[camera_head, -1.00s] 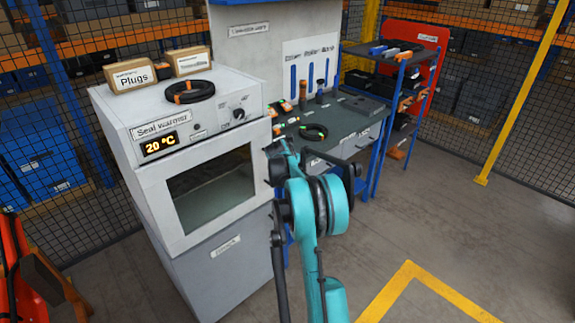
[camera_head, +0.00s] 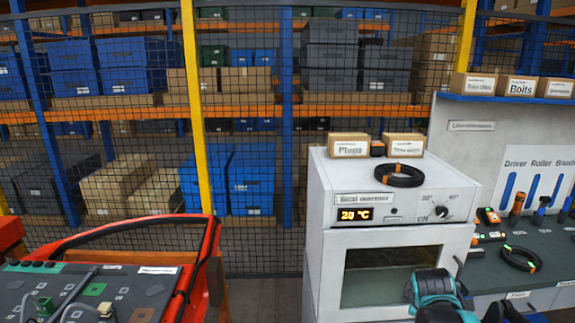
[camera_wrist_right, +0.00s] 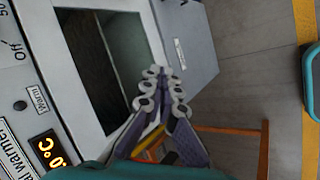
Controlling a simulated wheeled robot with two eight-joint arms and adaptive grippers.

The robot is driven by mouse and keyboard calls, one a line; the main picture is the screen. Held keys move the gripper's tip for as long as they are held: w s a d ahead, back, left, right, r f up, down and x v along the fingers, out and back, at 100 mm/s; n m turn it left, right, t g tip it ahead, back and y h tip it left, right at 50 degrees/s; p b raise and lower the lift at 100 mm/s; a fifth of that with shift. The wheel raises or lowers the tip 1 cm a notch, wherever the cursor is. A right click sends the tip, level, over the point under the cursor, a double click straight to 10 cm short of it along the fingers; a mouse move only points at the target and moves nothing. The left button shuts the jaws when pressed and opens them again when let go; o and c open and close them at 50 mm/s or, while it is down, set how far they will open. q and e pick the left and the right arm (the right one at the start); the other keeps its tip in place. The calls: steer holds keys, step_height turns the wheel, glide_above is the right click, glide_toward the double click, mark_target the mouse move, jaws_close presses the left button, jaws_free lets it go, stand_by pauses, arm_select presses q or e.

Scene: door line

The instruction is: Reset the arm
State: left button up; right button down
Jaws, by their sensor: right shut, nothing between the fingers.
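My right gripper (camera_wrist_right: 165,74) is shut and empty in the right wrist view, its two fingers together in front of the seal warmer's lower front. In the head view, only part of my teal right arm shows at the bottom right, in front of the warmer's window; its fingers cannot be made out there. My left gripper is not in view.
A black cable ring (camera_head: 399,176) and small boxes, one a Plugs box (camera_head: 349,149), sit on the warmer. A grey workbench (camera_head: 560,262) with tools stands at the right. A red-framed cart (camera_head: 208,245) with a dark panel of parts is at the left. Mesh fence and shelves stand behind.

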steer(key=s+a+f+m+y, duration=0.1)
steer(key=s+a+f+m, duration=0.1)
steer(key=s+a, duration=0.3)
steer(key=s+a+f+m+y, duration=0.1)
steer(key=s+a+f+m, duration=0.1)
steer(key=s+a+m, duration=0.3)
steer(key=s+a+f+m+t+y, duration=0.1)
steer(key=s+a+f+m+y, duration=0.1)
steer(key=s+a, duration=0.5)
steer(key=shift+s+a+f+m, duration=0.2)
steer(key=shift+a+f+m, duration=0.15)
steer(key=shift+a+m, duration=0.35)
